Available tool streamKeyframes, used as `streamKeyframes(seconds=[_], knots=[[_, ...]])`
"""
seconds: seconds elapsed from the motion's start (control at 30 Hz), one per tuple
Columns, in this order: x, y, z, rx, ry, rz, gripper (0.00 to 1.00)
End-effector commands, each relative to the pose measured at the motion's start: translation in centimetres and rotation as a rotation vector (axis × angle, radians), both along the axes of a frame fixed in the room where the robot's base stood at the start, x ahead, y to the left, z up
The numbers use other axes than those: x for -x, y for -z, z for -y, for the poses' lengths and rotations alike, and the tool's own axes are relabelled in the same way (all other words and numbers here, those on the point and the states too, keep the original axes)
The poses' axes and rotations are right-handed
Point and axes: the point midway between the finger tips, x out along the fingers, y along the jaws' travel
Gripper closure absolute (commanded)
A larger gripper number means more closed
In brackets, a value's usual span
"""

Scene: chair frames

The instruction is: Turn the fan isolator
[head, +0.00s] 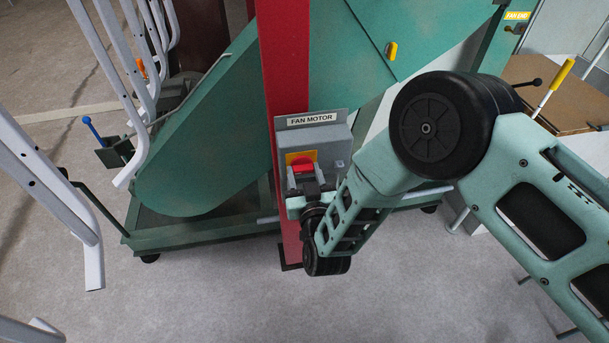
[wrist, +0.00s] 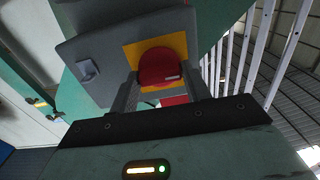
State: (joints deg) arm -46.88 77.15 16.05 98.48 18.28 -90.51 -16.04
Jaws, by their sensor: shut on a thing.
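The fan isolator is a grey box (head: 330,137) labelled FAN MOTOR, fixed on a red post. Its red rotary knob (head: 303,164) sits on a yellow plate (head: 293,157). In the wrist view the red knob (wrist: 160,68) lies between my two fingers, with the yellow plate (wrist: 133,52) behind it. My gripper (head: 306,182) is at the front of the box, shut on the knob. In the wrist view my gripper (wrist: 160,84) has a finger on each side of the knob. The lower part of the knob is partly hidden in the head view.
The red post (head: 285,60) stands in front of a large green machine housing (head: 205,150). White curved chair frames (head: 115,60) hang at the left. A blue-knobbed lever (head: 92,128) and a yellow-handled lever (head: 556,82) stand at either side. Grey floor (head: 220,290) is clear in front.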

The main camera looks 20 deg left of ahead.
Motion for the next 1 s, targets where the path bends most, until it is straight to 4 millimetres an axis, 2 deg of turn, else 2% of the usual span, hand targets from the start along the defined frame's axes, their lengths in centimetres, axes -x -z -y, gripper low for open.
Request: streamKeyframes(seconds=[0.5,0.53,0.6,0.87,1.0], knots=[[0.18,0.32,0.09,0.024,-0.001,0.005,0.76],[0.18,0.32,0.09,0.024,-0.001,0.005,0.47],[0.17,0.30,0.08,0.024,-0.001,0.005,0.33],[0.12,0.15,0.06,0.020,-0.001,0.008,0.33],[0.86,0.21,0.45,0.021,-0.001,0.007,0.33]])
